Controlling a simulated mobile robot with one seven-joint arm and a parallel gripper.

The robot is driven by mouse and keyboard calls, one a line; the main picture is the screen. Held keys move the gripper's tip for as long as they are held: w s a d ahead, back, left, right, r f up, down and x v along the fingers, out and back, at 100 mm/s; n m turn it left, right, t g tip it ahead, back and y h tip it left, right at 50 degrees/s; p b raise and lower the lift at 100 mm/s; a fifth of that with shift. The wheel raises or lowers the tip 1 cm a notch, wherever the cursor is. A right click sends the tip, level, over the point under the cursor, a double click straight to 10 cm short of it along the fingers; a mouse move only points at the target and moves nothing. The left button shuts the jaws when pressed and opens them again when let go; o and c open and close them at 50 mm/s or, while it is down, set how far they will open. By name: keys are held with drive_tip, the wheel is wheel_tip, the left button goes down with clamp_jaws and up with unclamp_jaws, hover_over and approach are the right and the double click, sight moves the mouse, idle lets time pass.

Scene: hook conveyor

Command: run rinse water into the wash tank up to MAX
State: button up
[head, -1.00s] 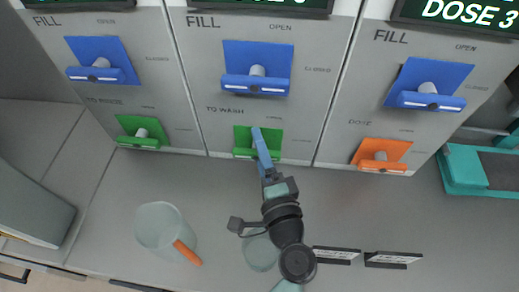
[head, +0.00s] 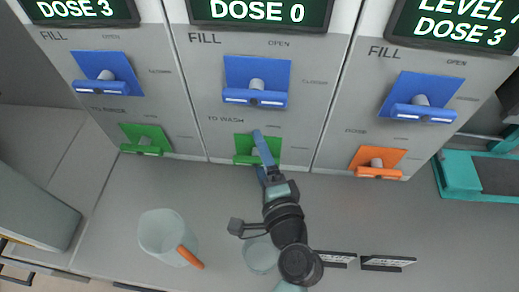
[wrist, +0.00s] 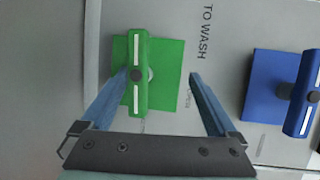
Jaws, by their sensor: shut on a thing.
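The green TO WASH valve handle (wrist: 140,105) lies across its green plate (wrist: 170,92) in the wrist view. In the head view, the same green plate (head: 243,143) is low on the middle panel, with the handle partly hidden by my gripper (head: 260,142). My gripper (wrist: 158,75) has one finger on each side of the handle in the wrist view and is shut on it. The middle display (head: 262,12) reads DOSE 0.
The left panel has a blue FILL handle (head: 105,88) and a green TO RINSE handle (head: 142,150). The right panel has a blue FILL handle (head: 422,113) and an orange DOSE handle (head: 378,172). A clear jug (head: 160,232) with an orange handle stands on the counter.

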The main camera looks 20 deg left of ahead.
drive_tip(key=f+b+v, duration=0.2)
drive_tip(key=v, duration=1.2)
drive_tip(key=shift+s+d+r, duration=0.2)
drive_tip(key=shift+s+r, duration=0.15)
idle(0.4)
idle(0.5)
drive_tip(key=w+a+f+n+g+p, duration=0.1)
drive_tip(key=w+a+n+p, duration=0.1)
drive_tip(key=w+a, duration=0.1)
drive_tip(key=w+a+f+n+g+y+p, duration=0.1)
drive_tip(key=w+a+n+g+p, duration=0.1)
drive_tip(key=w+a+n, duration=0.1)
drive_tip(key=w+a+f+n+g+y+p, duration=0.1)
drive_tip(key=w+a+n+g+p, duration=0.1)
drive_tip(key=w+a, duration=0.2)
drive_tip(key=shift+w+f+n+p, duration=0.3)
drive_tip(key=shift+w+f+n, duration=0.1)
drive_tip(key=shift+w, duration=0.25)
drive_tip(key=shift+r, duration=0.1)
clamp_jaws()
